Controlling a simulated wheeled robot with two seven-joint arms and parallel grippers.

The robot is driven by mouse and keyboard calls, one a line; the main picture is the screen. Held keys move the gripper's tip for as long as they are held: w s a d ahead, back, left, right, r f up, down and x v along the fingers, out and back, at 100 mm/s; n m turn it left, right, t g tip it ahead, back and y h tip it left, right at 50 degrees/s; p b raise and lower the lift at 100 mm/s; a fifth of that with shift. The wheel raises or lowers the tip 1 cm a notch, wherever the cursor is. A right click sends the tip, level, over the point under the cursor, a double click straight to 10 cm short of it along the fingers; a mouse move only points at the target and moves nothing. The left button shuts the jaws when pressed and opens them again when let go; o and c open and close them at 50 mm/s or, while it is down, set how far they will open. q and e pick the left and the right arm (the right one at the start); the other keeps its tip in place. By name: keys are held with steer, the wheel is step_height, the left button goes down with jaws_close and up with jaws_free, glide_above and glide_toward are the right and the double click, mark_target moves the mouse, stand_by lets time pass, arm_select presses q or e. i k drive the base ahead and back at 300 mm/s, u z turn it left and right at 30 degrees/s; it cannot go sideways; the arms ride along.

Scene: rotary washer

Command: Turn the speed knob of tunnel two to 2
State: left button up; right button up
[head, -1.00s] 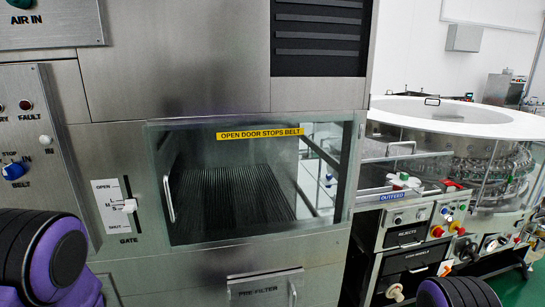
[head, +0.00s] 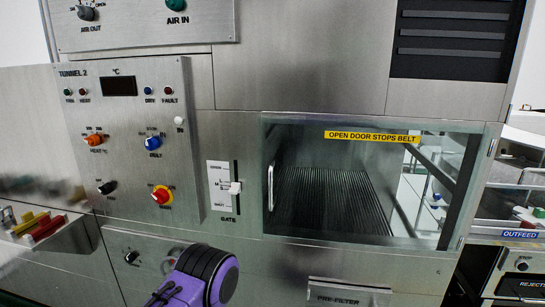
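The metal panel (head: 128,115) headed "TUNNEL 2" is on the left in the head view. It carries an orange knob (head: 95,140) marked for heat, a blue knob (head: 153,142) marked for belt, a black knob (head: 107,187) with an unclear label, and a red knob on a yellow plate (head: 160,195). Another black knob (head: 131,257) is on the lower cabinet. I cannot read which is the speed knob, or any knob's setting. Neither gripper shows; only a purple and black link of my arm is at the bottom.
A glass door (head: 350,232) marked "OPEN DOOR STOPS BELT" is right of the panel, with a vertical handle. A gate slider (head: 235,188) is between them. A shelf with red and yellow items (head: 42,228) juts out at lower left. A pre-filter drawer (head: 345,293) is below the door.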

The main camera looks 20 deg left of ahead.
mark_target(129, 257)
steer(key=u, duration=1.75)
